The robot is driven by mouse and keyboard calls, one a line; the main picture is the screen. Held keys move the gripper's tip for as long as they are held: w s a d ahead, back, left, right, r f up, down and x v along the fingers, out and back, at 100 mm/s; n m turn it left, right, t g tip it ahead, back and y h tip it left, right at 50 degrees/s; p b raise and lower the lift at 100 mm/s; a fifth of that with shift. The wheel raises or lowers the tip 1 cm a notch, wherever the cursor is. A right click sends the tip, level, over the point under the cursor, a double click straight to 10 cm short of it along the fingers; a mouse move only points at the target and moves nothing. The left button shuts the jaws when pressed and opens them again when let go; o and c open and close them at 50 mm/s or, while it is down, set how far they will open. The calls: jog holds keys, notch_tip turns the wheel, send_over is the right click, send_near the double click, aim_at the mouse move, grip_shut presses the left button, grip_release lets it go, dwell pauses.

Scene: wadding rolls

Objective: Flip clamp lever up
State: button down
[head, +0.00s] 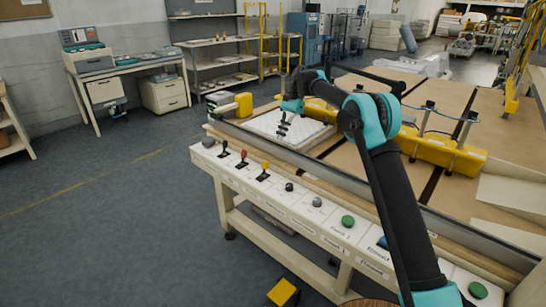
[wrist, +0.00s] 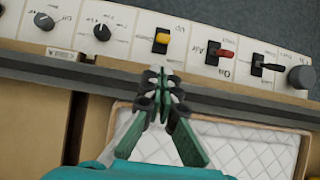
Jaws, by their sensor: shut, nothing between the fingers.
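The control panel (head: 300,202) runs along the front of the table and carries three small levers. The yellow lever (head: 265,168) also shows in the wrist view (wrist: 162,39). The red lever (head: 243,157) shows there too (wrist: 225,54), beside "On" and "Air" lettering. The black lever (head: 223,148) also shows in the wrist view (wrist: 271,67). I cannot read which one is the clamp lever. My gripper (head: 281,134) is shut and empty, apart from all three levers. In the wrist view its tips (wrist: 160,77) overlap the dark rail, below the yellow lever.
A dark rail (wrist: 90,72) lies between the panel and the table top. A white quilted pad (head: 310,133) lies behind it. Dark knobs (wrist: 102,32) and a green button (head: 348,221) share the panel. A yellow machine part (head: 440,150) stands to the right.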

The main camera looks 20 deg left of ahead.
aim_at(264, 169)
dwell(0.3)
jog(key=x, duration=1)
jog(key=shift+r, duration=0.1)
jog(key=shift+s+a+r+t, duration=0.1)
jog(key=shift+s+t, duration=0.05)
jog(key=shift+t, duration=0.45)
